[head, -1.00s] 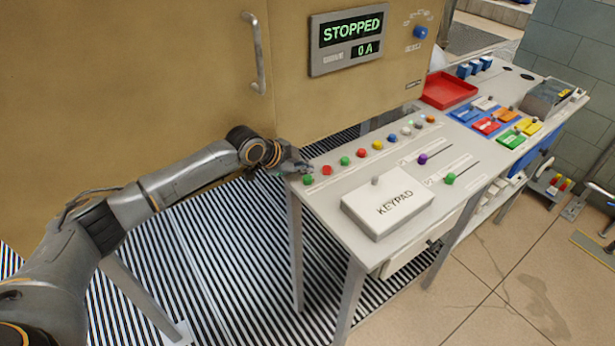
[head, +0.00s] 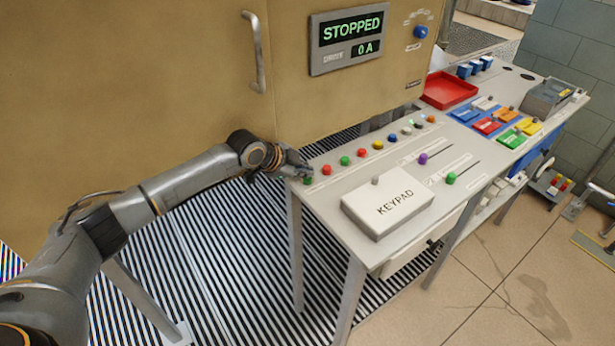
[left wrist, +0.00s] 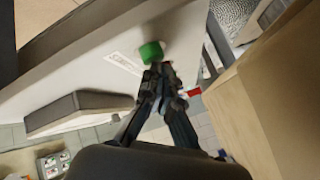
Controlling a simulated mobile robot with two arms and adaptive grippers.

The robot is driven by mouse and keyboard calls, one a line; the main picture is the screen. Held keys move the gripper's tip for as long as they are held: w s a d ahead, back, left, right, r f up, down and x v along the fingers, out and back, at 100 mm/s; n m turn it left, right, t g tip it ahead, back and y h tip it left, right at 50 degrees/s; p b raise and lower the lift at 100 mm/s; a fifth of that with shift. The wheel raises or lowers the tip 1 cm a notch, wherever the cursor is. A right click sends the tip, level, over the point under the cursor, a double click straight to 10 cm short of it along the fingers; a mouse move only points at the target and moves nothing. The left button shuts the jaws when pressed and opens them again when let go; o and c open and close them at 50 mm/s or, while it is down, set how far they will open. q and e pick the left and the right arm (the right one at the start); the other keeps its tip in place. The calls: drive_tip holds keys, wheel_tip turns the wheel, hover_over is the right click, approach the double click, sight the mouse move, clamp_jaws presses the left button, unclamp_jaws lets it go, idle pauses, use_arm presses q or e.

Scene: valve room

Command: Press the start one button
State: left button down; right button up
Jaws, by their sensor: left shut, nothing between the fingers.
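A row of coloured buttons runs along the back edge of the grey control table (head: 330,200). The first green button (head: 308,181) is at the row's near left end, with a red button (head: 326,169) beside it. My left gripper (head: 308,172) is shut and empty, its tips right by that green button. In the left wrist view the shut fingertips (left wrist: 160,68) are just below a green button (left wrist: 151,52); whether they touch cannot be told. The display (head: 350,38) on the cabinet reads STOPPED and 0 A. My right gripper is not in view.
A white KEYPAD box (head: 388,208) sits at the table's front left. A red tray (head: 448,90) and coloured plates stand farther right. The tan cabinet (head: 150,90) rises close behind my left arm.

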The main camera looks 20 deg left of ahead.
sight(305, 179)
use_arm(q)
drive_tip(key=shift+f, duration=0.3)
drive_tip(key=shift+r, duration=0.1)
idle(0.3)
drive_tip(key=shift+r+p, duration=0.7)
drive_tip(key=shift+r, duration=0.15)
wheel_tip(305, 179, up, 5)
drive_tip(key=p, duration=0.4)
idle(0.6)
